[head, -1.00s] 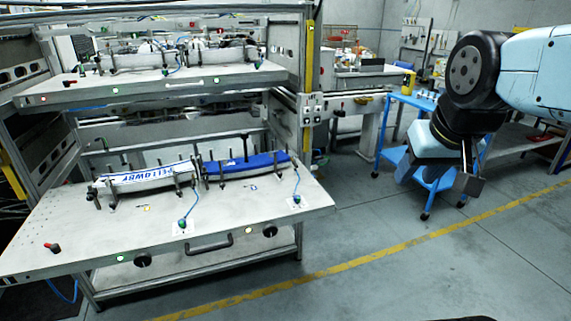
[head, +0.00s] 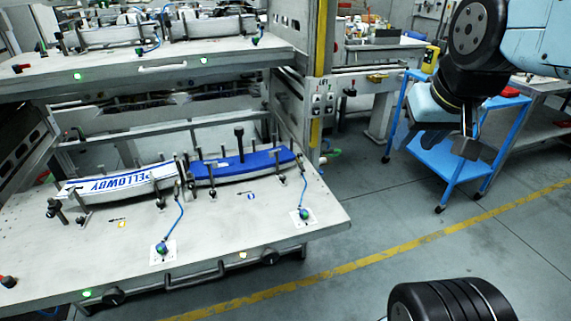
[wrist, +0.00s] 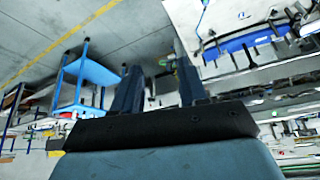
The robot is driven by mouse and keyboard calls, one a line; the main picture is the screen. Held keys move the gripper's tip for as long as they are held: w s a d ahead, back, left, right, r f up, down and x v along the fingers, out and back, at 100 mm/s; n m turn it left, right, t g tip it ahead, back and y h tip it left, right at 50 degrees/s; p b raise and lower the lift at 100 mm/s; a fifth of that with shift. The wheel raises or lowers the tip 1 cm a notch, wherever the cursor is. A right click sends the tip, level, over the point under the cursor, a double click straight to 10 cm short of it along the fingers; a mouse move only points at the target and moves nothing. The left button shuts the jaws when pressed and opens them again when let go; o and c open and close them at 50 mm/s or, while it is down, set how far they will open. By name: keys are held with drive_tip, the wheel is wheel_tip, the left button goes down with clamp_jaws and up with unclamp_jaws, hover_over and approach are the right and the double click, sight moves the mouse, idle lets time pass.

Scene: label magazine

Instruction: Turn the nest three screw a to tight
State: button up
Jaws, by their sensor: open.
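The lower pulled-out shelf (head: 215,245) carries a white label stack marked PELLOWBY (head: 120,185) and a blue label stack (head: 240,167), each among dark upright posts. A tall black knobbed post (head: 239,140) stands at the blue stack, and a dark clamp-like fitting (head: 57,209) stands at the white stack's left end. I cannot tell which fitting is nest three screw a. My gripper (head: 466,148) hangs well to the right of the shelf, apart from it. In the wrist view my gripper (wrist: 160,72) is open and empty; the blue stack also shows there (wrist: 238,42).
An upper shelf (head: 150,75) with similar fittings overhangs the lower one. Blue cables rise from connectors (head: 162,248) on the lower shelf. A yellow-edged rack post (head: 320,70) stands right of the shelves. A blue cart (head: 450,160) stands behind my gripper.

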drive_tip(key=shift+w+a, duration=0.1)
drive_tip(key=shift+a, duration=0.1)
drive_tip(key=shift+o, duration=0.7)
drive_tip(key=shift+w+a, duration=0.1)
drive_tip(key=shift+w, duration=0.05)
drive_tip(key=n+g+y, duration=0.1)
drive_tip(key=n+y, duration=0.1)
drive_tip(key=n, duration=0.2)
hover_over(283, 176)
drive_tip(key=s+d, duration=0.2)
drive_tip(key=s, duration=0.4)
wheel_tip(283, 176, down, 22)
drive_tip(key=x, duration=1.3)
drive_tip(key=shift+d+f, duration=0.1)
drive_tip(key=shift+d, duration=0.1)
clamp_jaws()
